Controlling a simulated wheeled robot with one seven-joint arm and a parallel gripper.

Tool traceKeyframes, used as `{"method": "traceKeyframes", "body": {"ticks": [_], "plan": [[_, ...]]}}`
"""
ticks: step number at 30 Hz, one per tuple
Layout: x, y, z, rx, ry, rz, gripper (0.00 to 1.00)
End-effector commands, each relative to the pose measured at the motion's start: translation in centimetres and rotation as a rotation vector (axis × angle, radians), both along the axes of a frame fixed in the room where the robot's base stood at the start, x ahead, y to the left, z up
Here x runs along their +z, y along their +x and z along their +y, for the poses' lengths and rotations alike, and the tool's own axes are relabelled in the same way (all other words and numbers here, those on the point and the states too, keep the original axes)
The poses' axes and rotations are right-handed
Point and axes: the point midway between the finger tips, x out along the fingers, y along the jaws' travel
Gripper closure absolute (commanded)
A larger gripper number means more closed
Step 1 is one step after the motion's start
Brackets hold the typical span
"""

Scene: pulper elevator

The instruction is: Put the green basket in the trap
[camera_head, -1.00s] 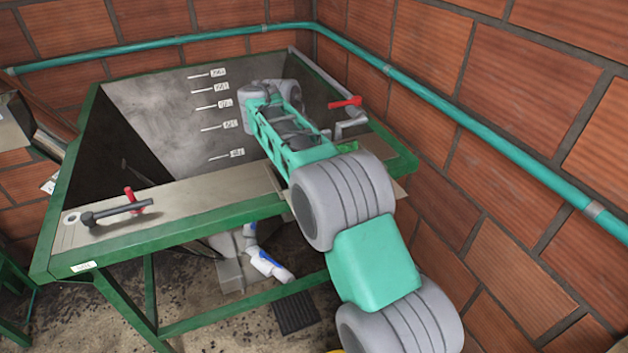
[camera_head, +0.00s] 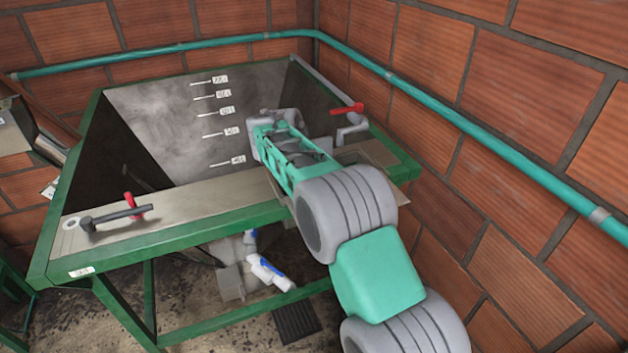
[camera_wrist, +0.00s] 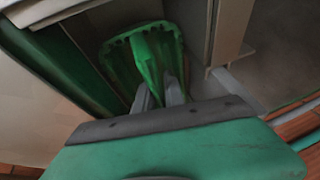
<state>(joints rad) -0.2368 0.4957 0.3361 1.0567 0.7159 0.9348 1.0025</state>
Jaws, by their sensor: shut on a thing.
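The green basket (camera_wrist: 122,62) shows in the wrist view as a ribbed, open-topped green container with a broad green handle. My gripper (camera_wrist: 160,92) is shut on this handle, with a grey finger on each side, and the basket hangs beyond the fingertips. Pale panels stand on both sides of the basket; I cannot tell whether it is inside an opening or above one. In the head view my arm reaches over the right part of the green-framed tank's front ledge and hides the gripper and basket. I cannot make out the trap clearly.
The tank has a green frame (camera_head: 200,228) and a tan ledge (camera_head: 190,193). A red-and-black lever (camera_head: 115,213) sits at the ledge's left, a red handle (camera_head: 347,109) at right. A teal pipe (camera_head: 480,130) runs along the brick walls.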

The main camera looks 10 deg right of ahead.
Motion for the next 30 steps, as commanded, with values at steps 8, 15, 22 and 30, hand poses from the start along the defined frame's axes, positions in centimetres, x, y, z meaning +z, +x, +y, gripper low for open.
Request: {"method": "traceKeyframes", "body": {"ticks": [8, 15, 22, 30], "plan": [[0.1, 0.0, 0.0, 0.0, 0.0, -0.001, 0.65], [0.2, 0.0, 0.0, 0.0, 0.0, -0.001, 0.64], [2.9, -0.3, 0.6, 0.0, 0.001, -0.005, 0.64], [9.6, -2.2, 3.1, 0.001, 0.001, -0.003, 0.64]]}}
